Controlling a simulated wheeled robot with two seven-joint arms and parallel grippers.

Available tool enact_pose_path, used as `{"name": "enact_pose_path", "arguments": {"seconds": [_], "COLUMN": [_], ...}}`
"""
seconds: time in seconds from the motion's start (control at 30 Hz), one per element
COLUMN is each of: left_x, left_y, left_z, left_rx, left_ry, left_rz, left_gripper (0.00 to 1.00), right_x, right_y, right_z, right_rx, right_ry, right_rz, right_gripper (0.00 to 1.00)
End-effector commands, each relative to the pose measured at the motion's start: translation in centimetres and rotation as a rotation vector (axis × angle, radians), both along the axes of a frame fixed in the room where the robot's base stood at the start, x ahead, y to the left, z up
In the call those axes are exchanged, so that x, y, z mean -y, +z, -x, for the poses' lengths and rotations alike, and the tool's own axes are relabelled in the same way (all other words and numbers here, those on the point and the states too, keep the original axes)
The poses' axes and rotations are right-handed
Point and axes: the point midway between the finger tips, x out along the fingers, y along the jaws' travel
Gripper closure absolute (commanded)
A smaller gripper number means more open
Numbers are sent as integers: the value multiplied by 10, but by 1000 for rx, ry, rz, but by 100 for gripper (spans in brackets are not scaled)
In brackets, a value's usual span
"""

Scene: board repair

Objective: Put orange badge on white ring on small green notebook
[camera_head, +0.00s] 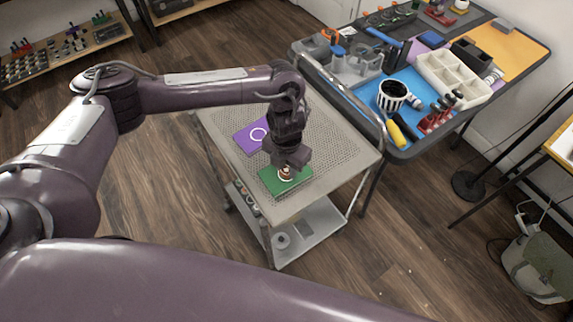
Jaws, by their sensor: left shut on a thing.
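The small green notebook (271,184) lies near the front of the cart top. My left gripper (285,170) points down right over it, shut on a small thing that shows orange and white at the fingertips. I take this to be the orange badge (286,173), though the gripper hides much of it. The white ring on the green notebook is mostly hidden under the fingers and badge. I cannot tell whether the badge touches the notebook. My right gripper is not in view.
A purple notebook with a white ring (245,139) lies behind the green one on the perforated cart top (335,160). A workbench with a blue mat, a striped cup (391,97) and a white divided tray (452,80) stands at the right.

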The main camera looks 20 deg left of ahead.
Motion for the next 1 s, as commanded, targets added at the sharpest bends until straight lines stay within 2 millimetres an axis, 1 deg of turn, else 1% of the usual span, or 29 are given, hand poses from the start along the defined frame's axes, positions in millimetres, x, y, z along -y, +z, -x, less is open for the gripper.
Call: {"name": "enact_pose_path", "arguments": {"seconds": [0.07, 0.1, 0.23, 0.5, 0.6, 0.67, 0.77, 0.8, 0.9, 1.0], "left_x": [0, 0, 0, 0, 0, 0, 1, 1, 0, 0], "left_y": [-4, -3, -3, -2, 4, 8, 25, 36, 61, 81], "left_z": [0, 0, 0, 0, 0, -1, -1, -2, -2, -2], "left_rx": [0, 0, 0, 0, 0, 3, 5, 6, 7, 7], "left_ry": [0, 0, 0, 0, 0, 0, -1, -2, -3, -2], "left_rz": [0, 0, 0, 0, 0, 2, 2, 2, 0, -1], "left_gripper": [93, 68, 51, 51, 51, 51, 51, 51, 51, 51], "right_x": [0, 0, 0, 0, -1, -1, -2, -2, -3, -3], "right_y": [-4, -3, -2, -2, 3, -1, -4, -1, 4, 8], "right_z": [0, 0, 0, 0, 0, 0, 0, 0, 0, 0], "right_rx": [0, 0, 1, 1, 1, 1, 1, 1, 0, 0], "right_ry": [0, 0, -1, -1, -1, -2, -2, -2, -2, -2], "right_rz": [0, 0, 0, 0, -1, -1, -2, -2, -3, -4], "right_gripper": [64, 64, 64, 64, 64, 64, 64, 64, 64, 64]}}
